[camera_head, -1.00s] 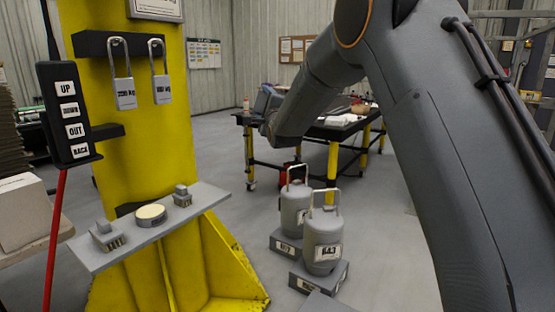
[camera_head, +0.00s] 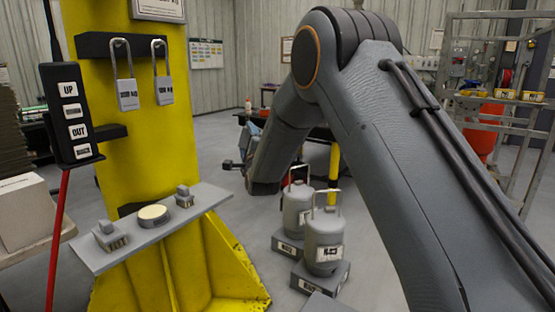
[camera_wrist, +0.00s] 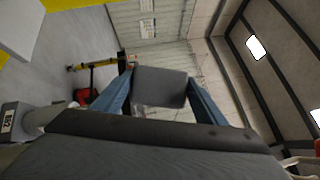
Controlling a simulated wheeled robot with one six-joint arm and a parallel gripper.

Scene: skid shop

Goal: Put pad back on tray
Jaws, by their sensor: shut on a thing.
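My gripper (camera_wrist: 160,92) has its two blue fingers on either side of a flat dark grey square pad (camera_wrist: 160,87). In the head view the pad and gripper (camera_head: 235,165) show small beyond my forearm, to the right of the yellow column and off the tray. The tray (camera_head: 95,255) is a grey shelf on the front of the column. Another small grey block (camera_head: 183,196) stands at the right.
Two padlocks (camera_head: 127,95) hang above the tray. A button box (camera_head: 72,115) on a red pole stands at left. Two grey canisters (camera_head: 325,240) with handles stand on blocks on the floor. A yellow-legged table (camera_head: 333,165) is behind my arm.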

